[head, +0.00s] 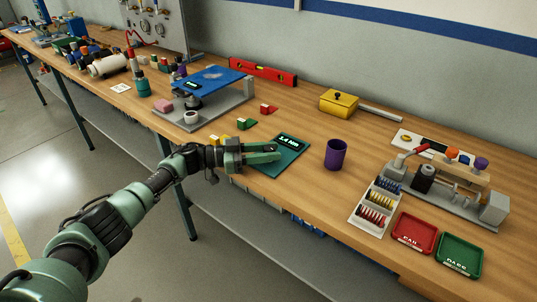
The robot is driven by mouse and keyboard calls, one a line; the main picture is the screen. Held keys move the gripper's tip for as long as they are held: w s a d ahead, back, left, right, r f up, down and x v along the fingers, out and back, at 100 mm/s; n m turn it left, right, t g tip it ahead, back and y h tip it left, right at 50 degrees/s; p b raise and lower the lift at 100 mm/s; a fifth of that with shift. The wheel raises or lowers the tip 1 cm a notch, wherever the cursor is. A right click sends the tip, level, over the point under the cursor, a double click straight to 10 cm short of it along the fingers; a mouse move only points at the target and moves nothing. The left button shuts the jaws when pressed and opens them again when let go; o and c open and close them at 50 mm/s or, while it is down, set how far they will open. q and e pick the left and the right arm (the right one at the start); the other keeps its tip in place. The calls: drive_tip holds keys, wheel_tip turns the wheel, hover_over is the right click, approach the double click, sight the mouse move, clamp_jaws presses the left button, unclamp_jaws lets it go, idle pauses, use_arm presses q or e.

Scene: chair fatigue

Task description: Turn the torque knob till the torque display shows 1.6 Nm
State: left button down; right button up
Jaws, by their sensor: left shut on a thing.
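The torque display (288,140) is a small dark screen with bright characters on a flat teal panel (285,167) near the table's front edge. It reads about 1.4 Nm, but the last digit is too small to be sure of. My left gripper (275,153) reaches in from the left over the panel, just in front of the display. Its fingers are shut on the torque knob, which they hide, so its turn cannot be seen. My right gripper is not in view.
A purple cup (336,154) stands right of the panel. A bit rack (376,207), red tray (414,233) and green tray (459,255) are at the right.

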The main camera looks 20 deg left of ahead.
use_arm(q)
drive_tip(key=shift+r, duration=0.1)
drive_tip(key=c, duration=1)
unclamp_jaws()
drive_tip(key=shift+w+d, duration=0.1)
drive_tip(key=shift+d, duration=0.05)
drive_tip(key=v, duration=0.3)
drive_tip(key=b+v, duration=0.1)
drive_tip(key=v, duration=0.2)
drive_tip(key=shift+a+f, duration=0.2)
drive_tip(key=shift+a, duration=0.05)
drive_tip(key=shift+s+a+r, duration=0.1)
drive_tip(key=shift+s+a, duration=0.35)
drive_tip(key=shift+a, duration=0.1)
drive_tip(key=shift+a, duration=0.1)
